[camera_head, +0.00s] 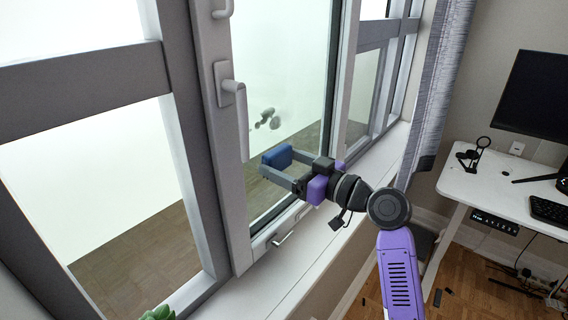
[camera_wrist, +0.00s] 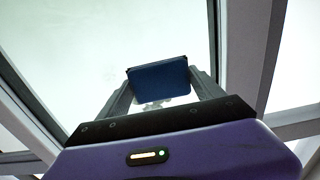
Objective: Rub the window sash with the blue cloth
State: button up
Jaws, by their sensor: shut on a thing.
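The blue cloth (camera_head: 277,157) is a small dark blue block held between the fingertips of my gripper (camera_head: 268,165). In the wrist view the cloth (camera_wrist: 160,80) sits between the two grey fingers of my gripper (camera_wrist: 160,84), in front of pale glass. The window sash (camera_head: 228,150) has a grey frame with a handle (camera_head: 240,115) on its left upright. The cloth is in front of the glass pane, right of that upright. I cannot tell whether it touches the glass. A faint reflection of the gripper shows in the pane.
A white sill (camera_head: 300,262) runs below the window, with a small latch (camera_head: 284,238) at the sash bottom. A grey curtain (camera_head: 438,90) hangs to the right. A white desk (camera_head: 500,185) with a monitor (camera_head: 535,95) stands far right. A green plant (camera_head: 158,313) shows at the bottom edge.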

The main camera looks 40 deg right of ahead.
jog(key=shift+w+a, duration=0.2)
jog(key=shift+w, duration=0.8)
